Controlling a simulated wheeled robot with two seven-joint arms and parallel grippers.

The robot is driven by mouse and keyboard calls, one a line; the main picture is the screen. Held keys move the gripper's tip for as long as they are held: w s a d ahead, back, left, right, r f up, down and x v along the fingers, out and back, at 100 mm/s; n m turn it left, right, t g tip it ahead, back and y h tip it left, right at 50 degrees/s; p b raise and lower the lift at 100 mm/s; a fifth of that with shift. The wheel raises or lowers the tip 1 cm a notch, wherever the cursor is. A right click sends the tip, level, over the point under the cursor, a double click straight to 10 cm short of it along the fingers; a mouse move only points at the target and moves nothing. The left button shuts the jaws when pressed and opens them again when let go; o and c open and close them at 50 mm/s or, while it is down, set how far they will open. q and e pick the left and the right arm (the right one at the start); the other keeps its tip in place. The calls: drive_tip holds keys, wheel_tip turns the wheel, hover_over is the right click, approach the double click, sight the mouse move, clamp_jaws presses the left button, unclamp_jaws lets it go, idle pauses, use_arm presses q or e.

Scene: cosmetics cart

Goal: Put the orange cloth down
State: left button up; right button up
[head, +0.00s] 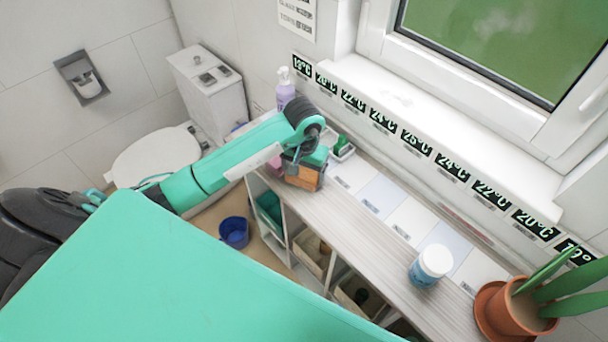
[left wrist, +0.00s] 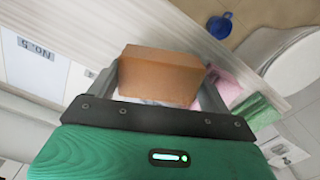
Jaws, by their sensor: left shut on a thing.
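The orange cloth (head: 305,178) is a folded, block-shaped piece at the far left end of the long shelf top. It also shows in the left wrist view (left wrist: 160,76), between the two fingers. My left gripper (head: 303,163) is shut on it from above. The arm and gripper hide part of the cloth, and I cannot tell whether its underside touches the shelf top. My right gripper is in neither view.
The shelf top (head: 335,222) is clear along its middle. A white-lidded jar (head: 431,265) and a potted plant (head: 512,311) stand toward its right end. A soap bottle (head: 285,90) and small tray (head: 343,152) are behind the gripper. Pink (left wrist: 228,84) and green (left wrist: 256,112) cloths lie nearby.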

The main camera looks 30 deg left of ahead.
sight(304, 178)
use_arm(q)
wheel_tip(304, 178, down, 2)
drive_tip(key=shift+f, duration=0.35)
drive_tip(key=shift+f, duration=0.1)
drive_tip(key=o, duration=0.4)
drive_tip(key=shift+o, duration=1)
